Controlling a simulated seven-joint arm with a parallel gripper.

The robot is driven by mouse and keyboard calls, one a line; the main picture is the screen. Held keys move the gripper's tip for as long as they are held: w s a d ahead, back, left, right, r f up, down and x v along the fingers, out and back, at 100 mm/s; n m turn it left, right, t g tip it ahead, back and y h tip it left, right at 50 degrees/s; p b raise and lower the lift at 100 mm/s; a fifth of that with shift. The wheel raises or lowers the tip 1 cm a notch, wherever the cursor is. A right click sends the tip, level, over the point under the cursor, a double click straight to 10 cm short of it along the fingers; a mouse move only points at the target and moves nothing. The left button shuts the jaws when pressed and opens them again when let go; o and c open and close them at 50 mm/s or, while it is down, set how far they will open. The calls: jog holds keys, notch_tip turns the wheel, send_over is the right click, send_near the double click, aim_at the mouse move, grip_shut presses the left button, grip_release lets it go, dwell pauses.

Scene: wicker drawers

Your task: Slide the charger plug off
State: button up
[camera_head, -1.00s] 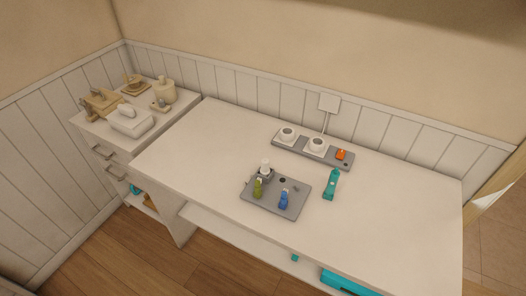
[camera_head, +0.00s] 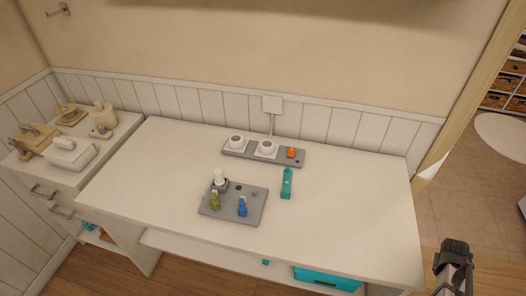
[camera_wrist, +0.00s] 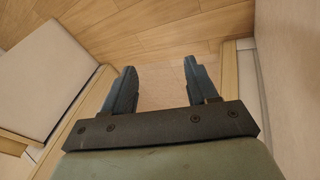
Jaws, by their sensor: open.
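A grey strip (camera_head: 232,152) lies at the back of the white table, with two white round pieces (camera_head: 236,141) (camera_head: 266,147) and an orange piece (camera_head: 291,153) on it. A grey board (camera_head: 228,208) lies nearer the front. It carries a white upright piece (camera_head: 219,178) in a dark holder, a green piece (camera_head: 214,201) and a blue piece (camera_head: 242,207). I cannot tell which of the white pieces is the charger plug. My gripper is open and empty in the wrist view (camera_wrist: 160,72), above wooden flooring. Part of my arm (camera_head: 454,254) shows beyond the table's right end, far from these things.
A teal object (camera_head: 287,183) stands right of the board. A cord runs from a white wall plate (camera_head: 272,104) to the strip. A cabinet with several beige items (camera_head: 70,152) stands at left. The table's right half (camera_head: 350,205) is clear. A teal box (camera_head: 328,278) sits below.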

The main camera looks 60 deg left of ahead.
jog(key=w+a+r+n+t+y, duration=0.1)
jog(key=w+a+r+t, duration=0.1)
jog(key=a+r, duration=0.85)
jog(key=w+a+r+n+t+y, duration=0.1)
jog(key=w+a+r+t, duration=0.15)
jog(key=a+r, duration=0.8)
jog(key=s+a+r+n+y, duration=0.1)
jog(key=s+a+r, duration=0.1)
jog(key=a+r, duration=0.3)
jog(key=s+a+r+y, duration=0.1)
jog(key=s+a+r, duration=0.15)
jog(key=a, duration=0.55)
notch_tip(320, 180, up, 7)
jog(key=n+g+y, duration=0.2)
jog(key=n+g, duration=0.1)
jog(key=g, duration=0.4)
send_over(218, 171)
jog(key=s+d, duration=0.3)
jog(key=d, duration=0.1)
jog(key=x, duration=1.3)
jog(key=shift+w+d+f, duration=0.1)
jog(key=shift+w+f, duration=0.2)
jog(key=shift+w, duration=0.1)
